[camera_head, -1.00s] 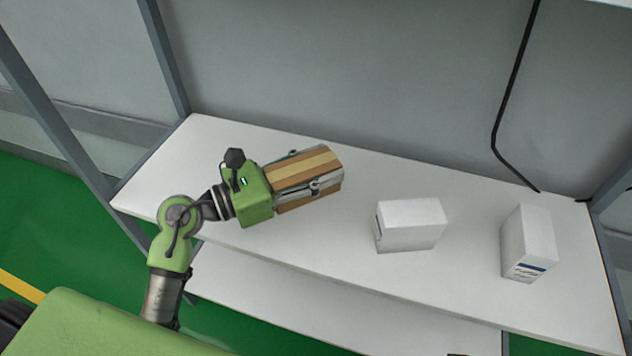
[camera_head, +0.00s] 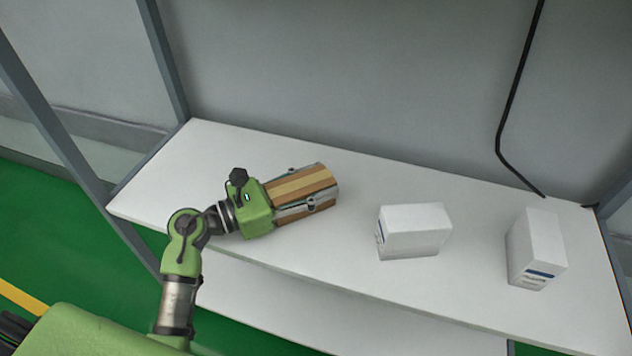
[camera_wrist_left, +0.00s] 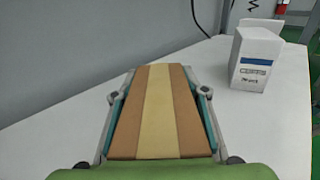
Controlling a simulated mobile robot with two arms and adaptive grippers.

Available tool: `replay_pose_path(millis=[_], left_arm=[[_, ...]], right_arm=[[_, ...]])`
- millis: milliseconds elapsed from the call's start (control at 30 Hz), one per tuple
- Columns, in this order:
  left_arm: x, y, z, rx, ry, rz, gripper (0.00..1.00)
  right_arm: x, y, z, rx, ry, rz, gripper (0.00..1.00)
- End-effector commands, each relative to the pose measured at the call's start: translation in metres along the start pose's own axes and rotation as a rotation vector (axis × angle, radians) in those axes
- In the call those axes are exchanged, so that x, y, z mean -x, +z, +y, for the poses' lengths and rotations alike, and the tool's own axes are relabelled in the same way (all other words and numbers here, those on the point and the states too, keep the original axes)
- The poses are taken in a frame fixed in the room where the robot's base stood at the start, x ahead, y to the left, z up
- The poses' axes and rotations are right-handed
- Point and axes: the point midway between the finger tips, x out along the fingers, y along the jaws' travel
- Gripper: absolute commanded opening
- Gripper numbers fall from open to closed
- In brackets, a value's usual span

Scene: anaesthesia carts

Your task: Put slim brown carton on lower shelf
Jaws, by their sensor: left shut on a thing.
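The slim brown carton (camera_head: 300,184), brown with a pale yellow stripe, is between the fingers of my left gripper (camera_head: 318,192). In the head view the gripper is shut on it, over the left part of the upper shelf (camera_head: 350,180). In the left wrist view the carton (camera_wrist_left: 158,115) lies lengthwise between the two fingers. I cannot tell whether its underside touches the upper shelf. The lower shelf (camera_head: 290,305) shows below the front edge of the upper one, and the upper shelf hides most of it. My right gripper is not in view.
Two white boxes stand on the upper shelf to the right: one in the middle (camera_head: 415,230) and one further right (camera_head: 536,250). A black cable (camera_head: 507,110) hangs at the back wall. A grey post (camera_head: 75,140) stands at the left. The visible strip of lower shelf is clear.

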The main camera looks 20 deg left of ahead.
Motion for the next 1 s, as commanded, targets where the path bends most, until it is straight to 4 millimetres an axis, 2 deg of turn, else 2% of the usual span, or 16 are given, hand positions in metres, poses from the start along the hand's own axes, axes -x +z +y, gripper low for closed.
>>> replay_pose_path(millis=[100,133,167,600,767,1000], left_arm=[[0.000,-0.004,0.000,-0.001,0.000,0.000,0.18],[0.000,-0.003,0.000,0.000,0.001,0.000,0.49],[0.000,-0.002,0.000,0.000,0.000,0.000,0.57],[0.000,0.003,0.000,0.000,0.000,-0.001,0.58],[0.027,-0.002,0.000,-0.001,0.001,0.005,0.58],[0.080,-0.002,0.000,0.000,0.001,0.005,0.58]], right_arm=[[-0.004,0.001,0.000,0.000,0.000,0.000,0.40],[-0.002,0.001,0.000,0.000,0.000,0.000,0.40],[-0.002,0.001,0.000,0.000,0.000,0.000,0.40],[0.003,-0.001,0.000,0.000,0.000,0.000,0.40],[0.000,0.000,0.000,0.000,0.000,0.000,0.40],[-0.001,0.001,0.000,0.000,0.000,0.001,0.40]])
